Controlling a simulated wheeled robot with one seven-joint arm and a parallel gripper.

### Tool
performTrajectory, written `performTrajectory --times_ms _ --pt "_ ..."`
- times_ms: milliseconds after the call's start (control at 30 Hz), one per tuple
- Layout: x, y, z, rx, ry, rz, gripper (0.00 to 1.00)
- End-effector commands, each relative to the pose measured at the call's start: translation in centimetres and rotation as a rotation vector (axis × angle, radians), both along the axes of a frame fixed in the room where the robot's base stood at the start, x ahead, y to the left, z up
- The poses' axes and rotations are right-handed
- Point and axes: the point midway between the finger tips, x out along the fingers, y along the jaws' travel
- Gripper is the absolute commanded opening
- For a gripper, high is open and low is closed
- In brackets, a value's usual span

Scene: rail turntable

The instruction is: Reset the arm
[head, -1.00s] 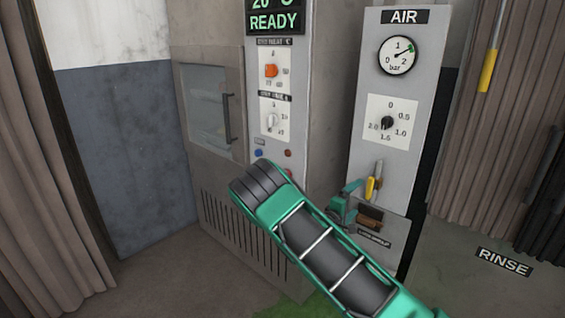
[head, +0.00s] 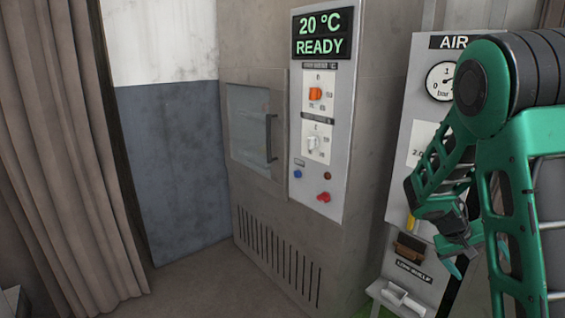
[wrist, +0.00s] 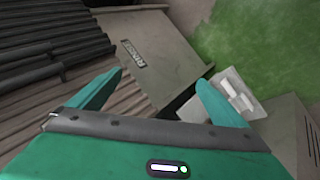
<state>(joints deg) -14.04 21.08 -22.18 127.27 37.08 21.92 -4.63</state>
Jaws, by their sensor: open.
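My gripper (head: 462,262) is at the right of the head view, at the end of my green arm, pointing down in front of the air panel (head: 425,120). In the wrist view its two teal fingers (wrist: 160,90) stand wide apart with nothing between them. My arm covers part of the air panel, including some of the gauge (head: 438,82) and most of the dial plate below it.
The oven cabinet (head: 345,230) has a shut windowed door (head: 250,135) and a display (head: 320,34) reading 20 °C READY. A low shelf (head: 385,293) holds a white object (head: 404,296). A curtain (head: 60,150) hangs left. The wrist view shows a RINSE sign (wrist: 133,54) and green floor (wrist: 245,45).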

Motion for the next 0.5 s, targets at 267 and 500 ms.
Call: performTrajectory --times_ms 267,500 --pt "-7.9 2.2 2.4 0.255 -0.034 -0.128 0.97" --pt "-14.4 5.5 4.5 0.446 -0.057 -0.191 0.97"
